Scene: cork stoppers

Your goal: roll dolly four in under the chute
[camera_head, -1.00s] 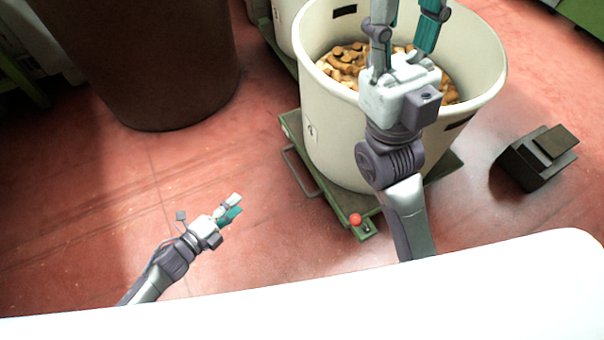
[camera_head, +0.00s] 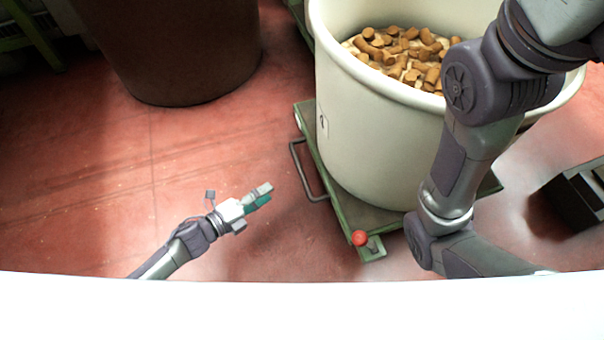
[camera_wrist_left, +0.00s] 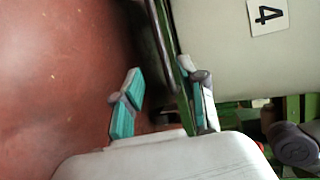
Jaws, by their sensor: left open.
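Dolly four is a green wheeled platform (camera_head: 340,205) under a large cream bin of cork stoppers (camera_head: 375,130). A card with a 4 (camera_wrist_left: 267,15) is on the bin in the left wrist view. A grey bar handle (camera_head: 304,172) sticks out from the dolly's left side. A red knob (camera_head: 359,238) sits at its near corner. My left gripper (camera_head: 264,194) is open and empty, a short way left of the handle. In the left wrist view, its fingers (camera_wrist_left: 165,98) are apart near the dolly's edge. My right arm crosses the bin; its gripper is out of frame. I see no chute.
A large dark brown tub (camera_head: 180,55) stands on the floor at the upper left. A black box (camera_head: 575,198) lies right of the dolly. The red floor (camera_head: 100,190) left of the dolly is clear.

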